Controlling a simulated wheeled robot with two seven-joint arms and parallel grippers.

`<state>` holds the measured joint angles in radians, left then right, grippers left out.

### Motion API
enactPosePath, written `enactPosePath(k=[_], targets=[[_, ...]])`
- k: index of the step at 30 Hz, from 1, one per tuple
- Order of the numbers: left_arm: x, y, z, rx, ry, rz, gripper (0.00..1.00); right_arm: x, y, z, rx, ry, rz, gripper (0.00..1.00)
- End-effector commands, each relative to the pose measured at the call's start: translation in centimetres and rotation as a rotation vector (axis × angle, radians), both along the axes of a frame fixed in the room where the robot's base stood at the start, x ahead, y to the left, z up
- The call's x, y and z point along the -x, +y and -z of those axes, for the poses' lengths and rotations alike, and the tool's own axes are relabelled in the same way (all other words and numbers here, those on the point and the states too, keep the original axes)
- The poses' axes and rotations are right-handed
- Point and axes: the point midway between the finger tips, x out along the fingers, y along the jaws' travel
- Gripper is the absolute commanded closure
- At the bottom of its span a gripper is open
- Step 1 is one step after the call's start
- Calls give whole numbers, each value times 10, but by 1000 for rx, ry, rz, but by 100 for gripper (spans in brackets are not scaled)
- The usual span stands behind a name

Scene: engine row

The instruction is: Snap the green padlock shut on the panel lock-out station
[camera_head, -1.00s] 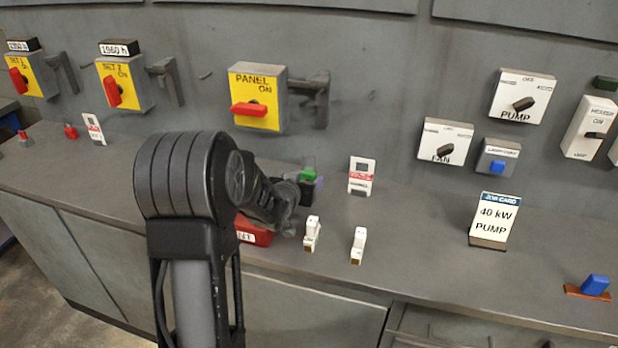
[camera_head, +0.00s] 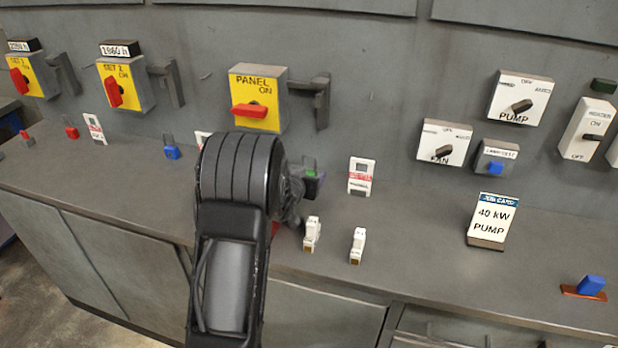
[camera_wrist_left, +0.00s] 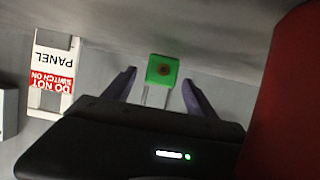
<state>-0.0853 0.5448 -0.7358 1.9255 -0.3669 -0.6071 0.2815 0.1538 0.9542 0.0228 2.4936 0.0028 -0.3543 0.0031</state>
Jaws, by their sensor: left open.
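The green padlock (camera_head: 311,174) stands on the grey worktop below and right of the yellow PANEL switch (camera_head: 257,98). A grey bracket (camera_head: 319,102) is fixed to the wall just right of that switch. In the left wrist view the green padlock (camera_wrist_left: 162,71) lies between my two open fingers, its metal shackle legs pointing toward the gripper body. My left gripper (camera_wrist_left: 160,92) is open; I cannot tell whether a finger touches the padlock. In the head view my left arm hides most of the gripper (camera_head: 297,192). My right gripper is not in view.
A white PANEL tag (camera_wrist_left: 52,75) stands beside the gripper. A red object (camera_wrist_left: 285,95) fills the wrist view's right side. Two small white pieces (camera_head: 312,234) (camera_head: 357,245) stand in front of the padlock. A blue padlock (camera_head: 171,148) is left of my arm.

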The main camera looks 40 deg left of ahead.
Motion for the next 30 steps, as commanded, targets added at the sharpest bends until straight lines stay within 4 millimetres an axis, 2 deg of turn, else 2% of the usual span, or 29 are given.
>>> enactPosePath(k=[7,30], targets=[[0,0,0,0,0,0,35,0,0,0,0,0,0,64],[0,0,0,0,0,0,98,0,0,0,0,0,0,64]])
